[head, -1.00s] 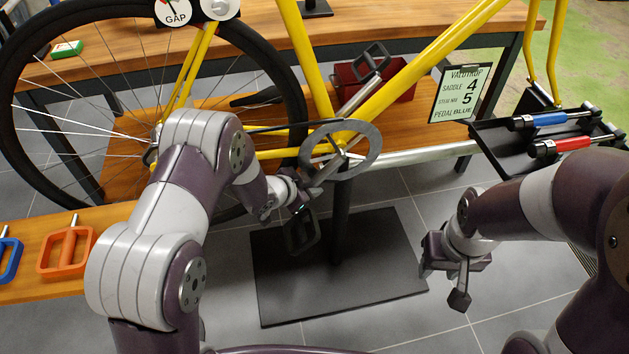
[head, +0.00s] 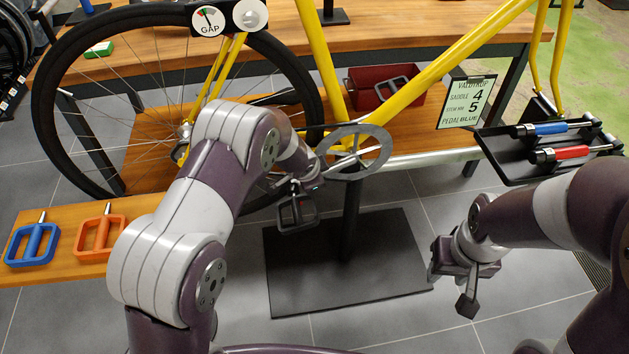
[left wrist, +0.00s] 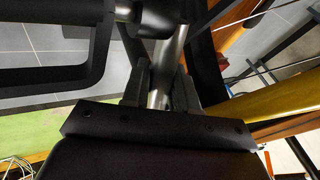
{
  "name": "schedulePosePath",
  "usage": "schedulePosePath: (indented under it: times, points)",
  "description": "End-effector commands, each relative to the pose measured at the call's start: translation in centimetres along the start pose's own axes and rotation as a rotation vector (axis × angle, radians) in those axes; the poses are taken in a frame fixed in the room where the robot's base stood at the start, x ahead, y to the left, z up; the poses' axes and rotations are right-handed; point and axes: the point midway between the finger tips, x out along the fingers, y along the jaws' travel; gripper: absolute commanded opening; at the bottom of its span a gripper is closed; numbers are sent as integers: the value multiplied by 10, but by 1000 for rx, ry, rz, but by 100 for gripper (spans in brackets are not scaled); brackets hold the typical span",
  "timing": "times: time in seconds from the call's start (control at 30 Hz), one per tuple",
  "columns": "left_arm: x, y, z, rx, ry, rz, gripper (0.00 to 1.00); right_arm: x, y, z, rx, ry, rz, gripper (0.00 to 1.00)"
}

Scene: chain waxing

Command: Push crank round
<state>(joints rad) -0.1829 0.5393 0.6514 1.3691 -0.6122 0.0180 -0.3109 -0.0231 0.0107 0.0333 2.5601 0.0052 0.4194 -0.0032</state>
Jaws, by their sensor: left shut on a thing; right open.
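The grey chainring (head: 374,167) with its crank hangs under the yellow frame tubes. The near crank arm slants down and left from it to a black pedal (head: 297,213). My left gripper (head: 316,178) is at this arm, partly hidden by my wrist. In the left wrist view its fingers (left wrist: 160,88) are shut around the grey crank arm (left wrist: 158,99), with the black pedal (left wrist: 50,77) at the left. The far pedal (head: 393,91) shows in front of a red box; its arm is mostly behind a yellow tube. My right gripper (head: 450,289) is open and empty.
A black stand base (head: 345,275) lies on the tiles below the crank. The rear wheel is left of it. A blue pedal (head: 32,244) and an orange pedal (head: 99,237) lie on a wooden board. A black tray (head: 509,162) with blue and red tools is right.

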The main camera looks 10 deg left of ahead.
Motion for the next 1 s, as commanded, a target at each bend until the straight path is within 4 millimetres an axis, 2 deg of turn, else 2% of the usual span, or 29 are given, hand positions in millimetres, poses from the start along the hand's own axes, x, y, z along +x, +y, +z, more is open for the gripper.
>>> schedulePosePath:
  times: [0.4,1.0]
  points:
    - [-7,-10,-4,58,-110,-7,0,10,0,1,0,0,0,43]
    - [-10,-13,-5,73,-134,-9,0,11,0,1,0,0,0,43]
